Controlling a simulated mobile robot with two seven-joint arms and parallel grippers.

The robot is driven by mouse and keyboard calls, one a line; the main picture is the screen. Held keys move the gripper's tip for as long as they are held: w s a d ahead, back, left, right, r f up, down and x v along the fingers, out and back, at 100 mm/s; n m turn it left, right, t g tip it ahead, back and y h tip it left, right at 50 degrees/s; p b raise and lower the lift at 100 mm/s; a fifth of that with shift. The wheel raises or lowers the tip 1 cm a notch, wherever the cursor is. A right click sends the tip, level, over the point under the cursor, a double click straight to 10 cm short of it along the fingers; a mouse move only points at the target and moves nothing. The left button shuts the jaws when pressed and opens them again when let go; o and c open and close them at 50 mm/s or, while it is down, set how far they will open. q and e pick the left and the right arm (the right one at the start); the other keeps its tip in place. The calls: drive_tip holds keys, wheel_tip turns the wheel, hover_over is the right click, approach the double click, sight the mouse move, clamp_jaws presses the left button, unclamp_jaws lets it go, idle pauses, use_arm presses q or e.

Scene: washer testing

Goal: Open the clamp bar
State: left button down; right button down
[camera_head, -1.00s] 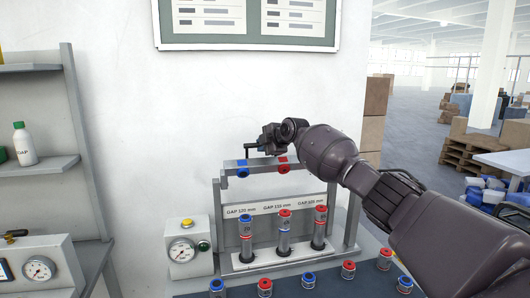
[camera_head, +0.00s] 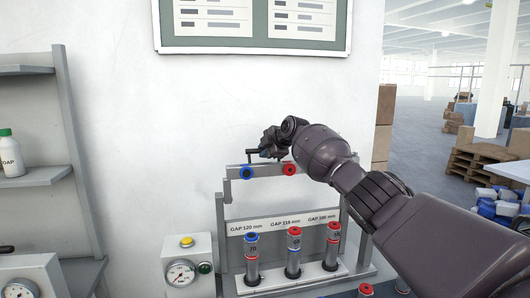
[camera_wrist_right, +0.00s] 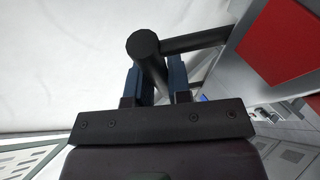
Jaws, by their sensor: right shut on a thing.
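The clamp bar (camera_head: 268,170) is a grey horizontal beam across the top of the test rig, with a blue ring and a red ring on its front. A black handle (camera_head: 253,153) stands up from the bar. My right gripper (camera_head: 268,148) is at this handle, above the bar. In the right wrist view the black handle rod (camera_wrist_right: 148,60) lies between the two blue-lined fingers of my right gripper (camera_wrist_right: 154,85), which is shut on it. My right forearm hides the bar's right end. My left gripper is in neither view.
Below the bar stand three grey cylinders (camera_head: 293,255) with blue or red tops, under gap labels. A pressure gauge box (camera_head: 187,262) stands left of the rig. Grey shelves (camera_head: 35,178) with a white bottle (camera_head: 10,155) are at far left. A white wall is behind.

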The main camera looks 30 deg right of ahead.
drive_tip(key=shift+w, duration=0.3)
drive_tip(key=c, duration=1.3)
unclamp_jaws()
drive_tip(key=shift+c, duration=0.2)
drive_tip(key=shift+s+d, duration=0.1)
drive_tip(key=v, duration=1)
drive_tip(key=shift+s+r, duration=0.2)
drive_tip(key=shift+s, duration=0.1)
